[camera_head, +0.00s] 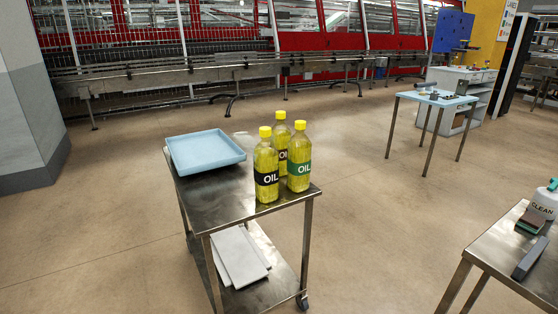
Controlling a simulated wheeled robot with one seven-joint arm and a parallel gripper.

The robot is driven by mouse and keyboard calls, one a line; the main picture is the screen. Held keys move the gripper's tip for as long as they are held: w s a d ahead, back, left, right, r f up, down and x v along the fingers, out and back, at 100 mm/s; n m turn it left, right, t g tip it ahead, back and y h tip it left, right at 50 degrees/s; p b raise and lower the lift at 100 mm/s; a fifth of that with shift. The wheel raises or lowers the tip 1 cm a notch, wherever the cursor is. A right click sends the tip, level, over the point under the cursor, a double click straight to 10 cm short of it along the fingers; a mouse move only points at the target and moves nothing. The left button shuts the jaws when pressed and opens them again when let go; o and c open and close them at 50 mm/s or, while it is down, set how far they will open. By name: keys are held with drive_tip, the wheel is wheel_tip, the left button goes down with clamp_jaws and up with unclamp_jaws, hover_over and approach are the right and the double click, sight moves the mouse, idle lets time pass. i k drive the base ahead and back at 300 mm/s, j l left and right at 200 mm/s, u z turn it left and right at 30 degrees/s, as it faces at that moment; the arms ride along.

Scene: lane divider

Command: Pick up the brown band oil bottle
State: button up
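Three yellow oil bottles with yellow caps stand upright and close together on a metal cart (235,205), near its right end. The rear bottle (281,134) has a dark band that may be the brown one; the two front bottles partly hide it. The front left bottle (265,160) has a black-looking band. The front right bottle (299,157) has a green band. I cannot tell for sure which dark band is brown. My gripper is not in view.
A light blue tray (205,150) lies on the cart's left part, with flat white pieces (240,256) on the lower shelf. A blue-topped table (430,97) stands back right. Another metal table (512,252) with a cleaner bottle (543,203) is front right. Floor between is clear.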

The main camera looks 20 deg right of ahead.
sight(281, 134)
drive_tip(key=i+j+u, duration=0.3)
drive_tip(key=u, duration=0.15)
drive_tip(key=i+j+u, duration=0.55)
drive_tip(key=i+u, duration=0.3)
drive_tip(key=i+j+u, duration=0.15)
drive_tip(key=i, duration=0.4)
drive_tip(key=i+u, duration=0.2)
drive_tip(key=i, duration=0.4)
drive_tip(key=i+z, duration=0.45)
drive_tip(key=i+j+z, duration=0.15)
drive_tip(key=i+z, duration=0.25)
drive_tip(key=i+j+z, duration=0.2)
drive_tip(key=z, duration=0.25)
drive_tip(key=i+z, duration=0.25)
drive_tip(key=z, duration=0.25)
drive_tip(key=i+j+z, duration=0.15)
drive_tip(key=z, duration=0.3)
drive_tip(key=i+j+z, duration=0.25)
drive_tip(key=z, duration=0.25)
drive_tip(key=i+j+z, duration=0.15)
drive_tip(key=z, duration=0.3)
drive_tip(key=i+j+z, duration=0.25)
drive_tip(key=i+l, duration=0.25)
drive_tip(key=i, duration=0.05)
